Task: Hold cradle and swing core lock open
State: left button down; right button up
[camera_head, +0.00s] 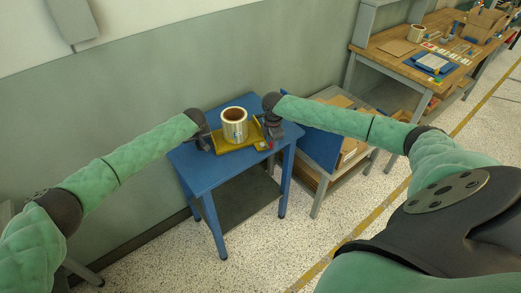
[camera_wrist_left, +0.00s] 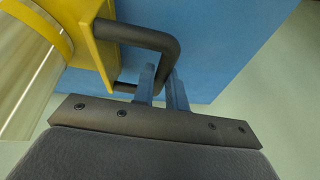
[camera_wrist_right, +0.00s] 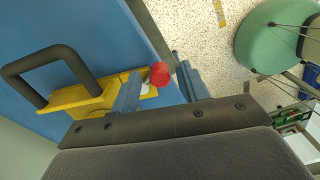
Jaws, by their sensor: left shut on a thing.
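The yellow cradle (camera_head: 240,147) sits on the blue table (camera_head: 202,178) with a gold-and-cream hollow roll (camera_head: 234,127) upright in it. In the left wrist view, my left gripper (camera_wrist_left: 164,90) is shut on the dark cradle handle (camera_wrist_left: 150,37), which juts from the yellow cradle side (camera_wrist_left: 92,30). My right gripper (camera_wrist_right: 160,88) is open, with the red knob (camera_wrist_right: 159,74) of the core lock between its fingers; contact is unclear. A white piece (camera_wrist_right: 145,88) shows beside the knob. Another dark handle (camera_wrist_right: 45,62) stands on the cradle nearby. My right gripper hides part of the cradle's right end in the head view.
A wooden shelf unit with boxes (camera_head: 345,145) and a blue panel (camera_head: 318,148) stand close to the table's right. A workbench (camera_head: 410,60) is at the back right. A grey-green wall is behind; speckled floor (camera_head: 260,235) in front is clear.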

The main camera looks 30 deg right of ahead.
pick_arm(q)
jog(key=shift+a+f, duration=0.1)
jog(key=shift+f, duration=0.05)
pick_arm(e)
notch_tip(320, 180, up, 12)
dwell(0.5)
dwell(0.4)
pick_arm(q)
jog(key=c, duration=1.3)
grip_release()
jog(key=shift+w, duration=0.1)
jog(key=shift+c, duration=0.2)
jog(key=d+v, duration=0.1)
jog(key=v, duration=1.1)
jog(key=shift+a, duration=0.4)
